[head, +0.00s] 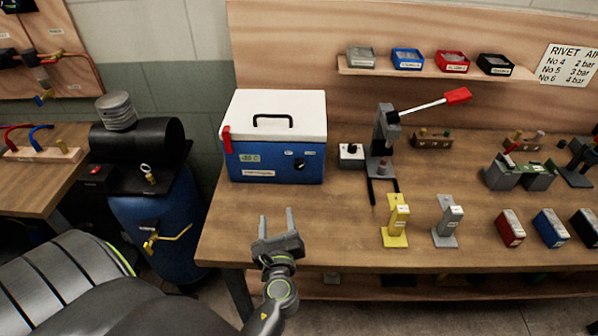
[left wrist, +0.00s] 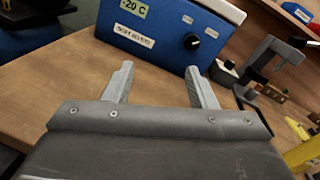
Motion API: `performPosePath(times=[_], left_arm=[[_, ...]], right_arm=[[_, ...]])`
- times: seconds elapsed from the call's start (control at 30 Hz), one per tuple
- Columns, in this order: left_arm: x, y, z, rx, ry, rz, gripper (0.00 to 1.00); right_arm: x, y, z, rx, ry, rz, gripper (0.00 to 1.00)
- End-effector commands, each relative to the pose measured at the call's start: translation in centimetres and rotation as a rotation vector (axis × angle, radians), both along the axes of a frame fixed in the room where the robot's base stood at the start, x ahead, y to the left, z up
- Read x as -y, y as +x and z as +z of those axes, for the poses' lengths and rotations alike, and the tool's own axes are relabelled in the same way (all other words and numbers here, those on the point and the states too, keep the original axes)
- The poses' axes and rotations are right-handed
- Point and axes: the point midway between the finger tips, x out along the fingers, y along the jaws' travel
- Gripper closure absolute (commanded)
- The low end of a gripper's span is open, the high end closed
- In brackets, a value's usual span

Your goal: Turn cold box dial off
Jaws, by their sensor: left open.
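The cold box (head: 275,160) is blue with a white lid and black handle, and stands at the left end of the workbench. Its black dial (head: 299,164) is on the right part of the front face. In the left wrist view the dial (left wrist: 192,41) shows a pale pointer mark, its setting too small to read. My left gripper (head: 277,216) is open and empty, in front of the box and apart from it. In the left wrist view its two fingers (left wrist: 158,85) point toward the box front, with the dial ahead near the right finger. My right gripper is not seen.
Right of the box stand a small white switch box (head: 351,156) and a lever press (head: 385,140) with a red handle. Yellow (head: 396,222) and grey (head: 447,222) stands are near the front edge. Bare wood lies before the box. A blue tank (head: 158,230) stands left.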

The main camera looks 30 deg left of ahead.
Motion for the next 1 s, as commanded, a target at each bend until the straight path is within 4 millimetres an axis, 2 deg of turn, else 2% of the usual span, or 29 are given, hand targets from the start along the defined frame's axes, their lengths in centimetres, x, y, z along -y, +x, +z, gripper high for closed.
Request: performPosePath(times=[0.03, 0.13, 0.23, 0.33, 0.47, 0.67, 1.0], left_arm=[[1.1, 0.9, -0.1, -0.044, 0.079, -0.042, 0.48], [2.7, 2.1, -0.3, -0.112, 0.207, -0.104, 0.48], [3.5, 2.8, -0.3, -0.146, 0.275, -0.136, 0.48], [3.5, 3.4, -0.3, -0.157, 0.299, -0.148, 0.48], [2.6, 4.8, -0.1, -0.155, 0.302, -0.148, 0.48], [0.4, 8.3, 0.0, -0.154, 0.301, -0.146, 0.48], [-3.4, 14.4, -0.5, -0.154, 0.298, -0.143, 0.48]], right_arm=[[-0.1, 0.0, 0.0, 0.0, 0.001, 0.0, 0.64], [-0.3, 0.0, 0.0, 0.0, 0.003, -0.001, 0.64], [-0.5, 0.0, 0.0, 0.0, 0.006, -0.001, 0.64], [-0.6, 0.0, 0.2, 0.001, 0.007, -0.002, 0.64], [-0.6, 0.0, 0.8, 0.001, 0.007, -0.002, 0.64], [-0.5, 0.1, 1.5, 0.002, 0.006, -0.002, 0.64], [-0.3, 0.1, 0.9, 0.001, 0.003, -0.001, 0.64]])
